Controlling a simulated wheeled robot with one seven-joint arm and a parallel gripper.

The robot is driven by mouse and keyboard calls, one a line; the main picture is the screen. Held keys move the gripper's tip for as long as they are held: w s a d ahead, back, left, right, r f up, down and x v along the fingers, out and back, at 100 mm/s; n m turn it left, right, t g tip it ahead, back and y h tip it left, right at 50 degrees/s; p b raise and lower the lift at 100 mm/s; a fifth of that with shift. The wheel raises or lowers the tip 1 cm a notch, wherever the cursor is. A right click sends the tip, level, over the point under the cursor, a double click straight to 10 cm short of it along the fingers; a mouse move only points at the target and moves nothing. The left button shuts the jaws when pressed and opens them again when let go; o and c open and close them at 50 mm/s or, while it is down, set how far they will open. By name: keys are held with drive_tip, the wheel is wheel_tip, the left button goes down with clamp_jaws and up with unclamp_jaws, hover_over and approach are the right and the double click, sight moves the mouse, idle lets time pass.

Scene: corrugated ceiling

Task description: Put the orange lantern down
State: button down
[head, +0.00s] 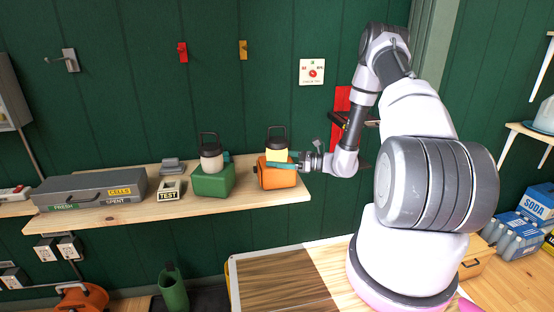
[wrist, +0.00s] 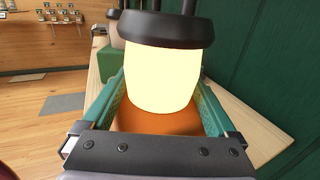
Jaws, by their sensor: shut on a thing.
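The orange lantern (head: 275,173) has an orange base, a glowing pale yellow globe and a dark cap with a handle. It is upright at the right end of the wooden shelf (head: 110,213) and looks to be on or just above it; I cannot tell if it touches. My gripper (head: 285,163) reaches in from the right and is shut on it. In the wrist view, the glowing globe of the lantern (wrist: 162,75) stands between my two green fingers (wrist: 165,105), with the orange base below.
A green lantern (head: 212,179) with an unlit globe stands just left of the orange one. Further left are a TEST box (head: 169,190) and a grey case (head: 90,188) marked FRESH, CELLS and SPENT. A wooden-topped surface (head: 285,283) lies below, in front.

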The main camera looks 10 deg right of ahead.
unclamp_jaws()
drive_tip(key=shift+f, duration=0.1)
